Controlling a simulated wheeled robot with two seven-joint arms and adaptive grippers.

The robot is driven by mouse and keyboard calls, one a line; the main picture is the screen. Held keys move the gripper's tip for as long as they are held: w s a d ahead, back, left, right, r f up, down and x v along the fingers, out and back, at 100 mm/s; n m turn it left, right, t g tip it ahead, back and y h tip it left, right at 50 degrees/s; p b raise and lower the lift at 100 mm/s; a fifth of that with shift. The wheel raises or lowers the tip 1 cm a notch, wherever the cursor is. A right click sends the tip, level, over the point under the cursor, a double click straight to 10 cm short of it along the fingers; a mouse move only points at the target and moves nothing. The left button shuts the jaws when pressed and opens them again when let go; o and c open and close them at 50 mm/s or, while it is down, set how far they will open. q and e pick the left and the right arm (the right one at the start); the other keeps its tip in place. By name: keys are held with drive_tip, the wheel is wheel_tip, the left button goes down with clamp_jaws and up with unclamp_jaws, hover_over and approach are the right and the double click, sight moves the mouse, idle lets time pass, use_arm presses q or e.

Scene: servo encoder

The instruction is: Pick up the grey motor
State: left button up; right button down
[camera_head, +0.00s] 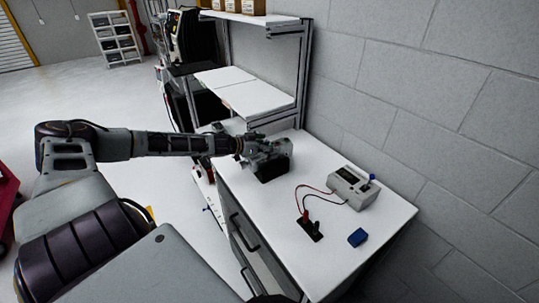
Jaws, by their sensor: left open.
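My left gripper (272,150) reaches in from the left over the far left part of the white workbench (325,165). It is open. A dark, blocky thing (271,171) shows right below and against the gripper, partly hidden by it. It may be the grey motor, but I cannot tell its shape or whether the fingers are around it. My right gripper is not in view.
A light grey meter box (351,187) stands at the bench's right side, wired in red and black to a black base (310,230). A small blue block (357,237) lies near the right front. A shelf frame (302,75) rises behind; a grey brick wall (440,130) borders the right.

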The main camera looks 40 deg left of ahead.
use_arm(q)
drive_tip(key=shift+c, duration=0.3)
clamp_jaws()
drive_tip(key=shift+w+r, duration=0.15)
drive_tip(key=shift+r, duration=0.05)
drive_tip(key=shift+r, duration=0.15)
